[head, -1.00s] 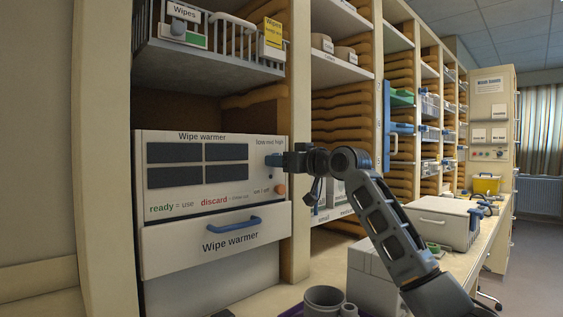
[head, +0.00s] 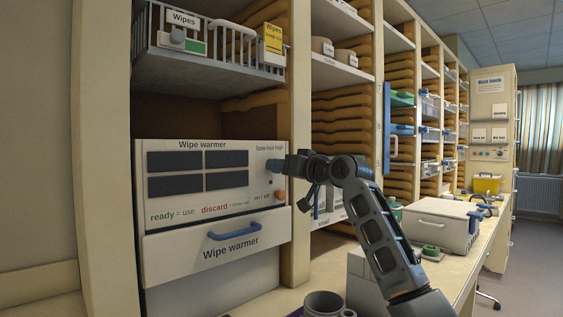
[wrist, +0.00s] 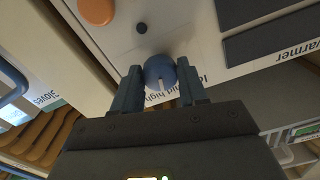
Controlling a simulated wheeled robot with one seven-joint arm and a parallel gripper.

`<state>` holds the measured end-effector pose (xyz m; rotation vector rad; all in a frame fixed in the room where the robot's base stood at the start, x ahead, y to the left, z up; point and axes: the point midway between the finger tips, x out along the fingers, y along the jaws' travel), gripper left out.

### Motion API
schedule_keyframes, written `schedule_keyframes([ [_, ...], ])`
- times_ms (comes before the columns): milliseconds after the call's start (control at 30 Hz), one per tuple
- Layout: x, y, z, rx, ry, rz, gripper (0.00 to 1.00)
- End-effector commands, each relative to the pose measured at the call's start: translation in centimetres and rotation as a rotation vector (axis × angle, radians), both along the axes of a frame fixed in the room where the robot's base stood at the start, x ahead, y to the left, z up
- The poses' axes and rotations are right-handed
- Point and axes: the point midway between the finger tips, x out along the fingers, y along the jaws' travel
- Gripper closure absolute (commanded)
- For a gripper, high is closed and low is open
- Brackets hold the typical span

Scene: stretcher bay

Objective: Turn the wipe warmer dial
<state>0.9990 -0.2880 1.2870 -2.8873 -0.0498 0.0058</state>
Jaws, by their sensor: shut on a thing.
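The wipe warmer (head: 215,210) is a white box with dark panels, set in the shelf bay at the left in the head view. Its blue dial (head: 271,166) is at the upper right of its front, below the "low med high" label. In the wrist view the round blue dial (wrist: 160,71) with a white pointer line sits between my two fingertips. My gripper (wrist: 160,88) is shut on the dial, one finger on each side. In the head view my gripper (head: 282,166) reaches the dial from the right and partly hides it.
An orange knob (head: 279,195) sits below the dial, and it also shows in the wrist view (wrist: 97,10). A blue drawer handle (head: 235,229) sticks out below. A wire basket (head: 205,42) hangs above. A shelf post (head: 300,120) stands close beside the warmer.

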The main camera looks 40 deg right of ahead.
Motion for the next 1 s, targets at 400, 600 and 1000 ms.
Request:
schedule_keyframes([
  [400,0.03,0.06,0.25,0.343,0.015,0.0,0.88],
  [600,0.01,0.02,0.18,0.457,0.018,0.0,0.88],
  [1000,-0.03,-0.09,-0.02,0.546,0.019,-0.002,0.88],
])
